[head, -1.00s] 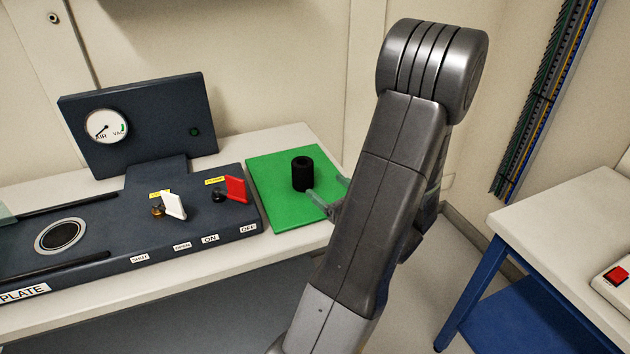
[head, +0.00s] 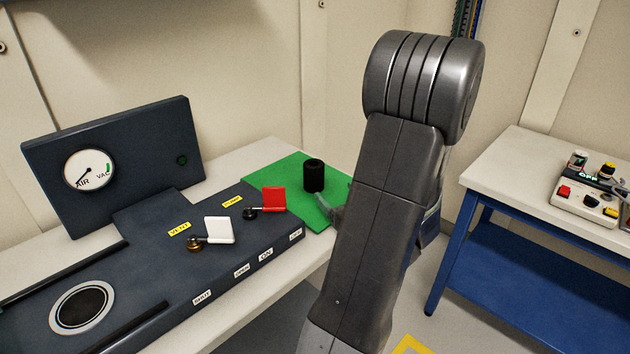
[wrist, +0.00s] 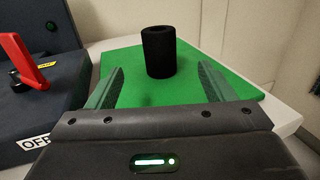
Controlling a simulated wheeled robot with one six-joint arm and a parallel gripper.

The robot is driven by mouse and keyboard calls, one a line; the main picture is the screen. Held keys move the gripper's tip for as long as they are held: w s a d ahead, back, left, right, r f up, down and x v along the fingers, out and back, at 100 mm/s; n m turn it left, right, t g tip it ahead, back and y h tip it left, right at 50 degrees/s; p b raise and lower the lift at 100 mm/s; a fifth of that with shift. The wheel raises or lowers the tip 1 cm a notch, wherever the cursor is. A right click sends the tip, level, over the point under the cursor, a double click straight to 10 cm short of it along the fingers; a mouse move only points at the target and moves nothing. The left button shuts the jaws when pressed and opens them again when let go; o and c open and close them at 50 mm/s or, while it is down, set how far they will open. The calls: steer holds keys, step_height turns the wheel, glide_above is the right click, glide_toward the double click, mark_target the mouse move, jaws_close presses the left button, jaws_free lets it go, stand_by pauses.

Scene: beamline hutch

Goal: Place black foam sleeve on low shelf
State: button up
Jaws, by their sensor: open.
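The black foam sleeve (head: 314,175) stands upright on a green mat (head: 270,179) at the right end of the white bench. In the wrist view the sleeve (wrist: 159,52) is ahead of my gripper (wrist: 161,88), beyond the fingertips and roughly centred between them. My gripper is open and empty. In the head view my gripper (head: 338,205) is mostly hidden behind my arm, just right of the sleeve. At right, a white-topped table with blue legs has a low blue shelf (head: 520,285), whose visible part is bare.
A dark panel with a gauge (head: 89,170), a white lever (head: 219,230) and a red lever (head: 273,199) stands left of the mat. A control box (head: 590,200) sits on the right table's top (head: 520,170). Floor shows between bench and table.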

mark_target(320, 175)
steer(key=x, duration=0.8)
steer(key=shift+p, duration=0.35)
steer(key=shift+p+x, duration=0.45)
steer(key=shift+x, duration=2.35)
steer(key=shift+s, duration=0.1)
steer(key=c, duration=1.2)
steer(key=shift+o, duration=0.2)
